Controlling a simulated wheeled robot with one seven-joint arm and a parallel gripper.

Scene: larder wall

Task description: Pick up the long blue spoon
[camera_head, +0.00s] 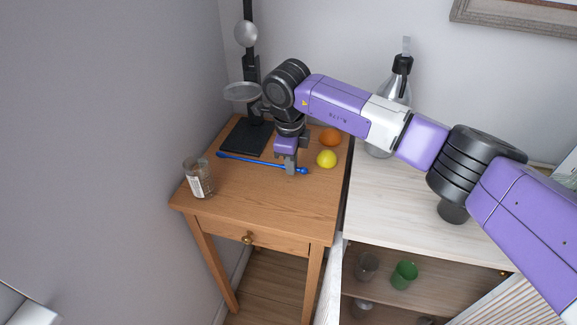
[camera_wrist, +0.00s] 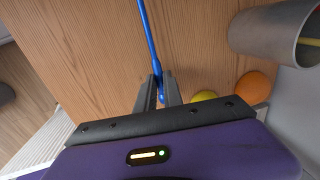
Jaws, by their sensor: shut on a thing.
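The long blue spoon (camera_head: 248,161) lies across the top of the small wooden table, its far end to the left and its other end at my gripper. My gripper (camera_head: 290,170) points down at the table and is shut on the spoon near its right end. In the wrist view the blue spoon (camera_wrist: 150,40) runs up from between the two dark fingertips of my gripper (camera_wrist: 160,88). Whether the spoon is clear of the tabletop, I cannot tell.
A yellow lemon (camera_head: 326,159) and an orange (camera_head: 330,136) sit just right of my gripper. A glass jar (camera_head: 197,178) stands at the table's left. A black stand (camera_head: 246,138) is behind. A silver bottle (camera_head: 392,90) stands on the pale cabinet (camera_head: 400,200). The table's front is clear.

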